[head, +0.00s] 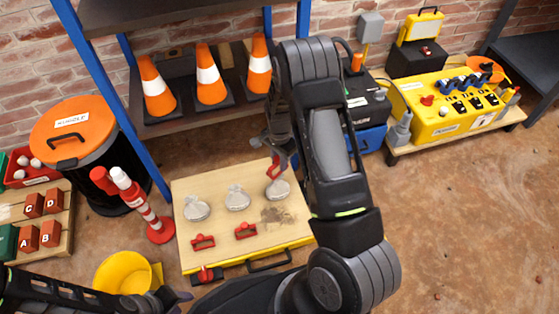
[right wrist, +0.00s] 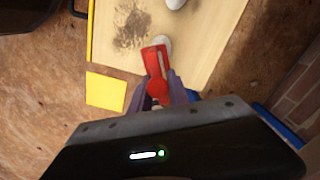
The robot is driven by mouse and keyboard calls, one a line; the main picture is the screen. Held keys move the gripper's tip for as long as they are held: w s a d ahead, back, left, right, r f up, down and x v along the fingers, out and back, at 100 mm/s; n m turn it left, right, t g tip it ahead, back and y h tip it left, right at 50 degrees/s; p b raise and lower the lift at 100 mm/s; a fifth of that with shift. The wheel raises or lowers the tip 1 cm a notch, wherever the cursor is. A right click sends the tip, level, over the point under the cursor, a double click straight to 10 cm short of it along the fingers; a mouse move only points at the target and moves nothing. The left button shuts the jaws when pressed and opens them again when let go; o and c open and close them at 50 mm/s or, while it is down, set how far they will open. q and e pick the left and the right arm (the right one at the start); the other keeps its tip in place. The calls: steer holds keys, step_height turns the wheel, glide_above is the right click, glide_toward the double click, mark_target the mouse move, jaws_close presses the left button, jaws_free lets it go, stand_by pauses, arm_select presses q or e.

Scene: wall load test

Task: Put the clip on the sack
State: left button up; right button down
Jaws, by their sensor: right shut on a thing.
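Three small grey sacks stand in a row on a wooden board: a left sack (head: 197,209), a middle sack (head: 238,199) and a right sack (head: 278,190). My right gripper (head: 272,152) is shut on a red clip (head: 275,166) just above the right sack. In the right wrist view the held clip (right wrist: 156,62) overlaps the pale right sack (right wrist: 164,44); I cannot tell whether they touch. Two more red clips, one left (head: 203,242) and one right (head: 246,231), lie on the board. My left gripper (head: 172,297) is low at the left; its jaws are unclear.
A red-white post (head: 140,200) and an orange-lidded bin (head: 82,130) stand left. A yellow bucket (head: 122,272) is in front. Orange cones (head: 210,75) sit on a shelf behind.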

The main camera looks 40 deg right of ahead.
steer(key=shift+f, duration=0.15)
step_height(320, 180, down, 4)
steer(key=b, duration=0.3)
steer(key=shift+f+b, duration=0.15)
steer(key=shift+b, duration=0.2)
steer(key=shift+f+b, duration=0.6)
steer(key=shift+f, duration=0.3)
stand_by(0.4)
steer(key=shift+f, duration=0.15)
stand_by(0.6)
stand_by(0.8)
steer(key=c, duration=1.2)
jaws_free()
steer(key=shift+o, duration=0.7)
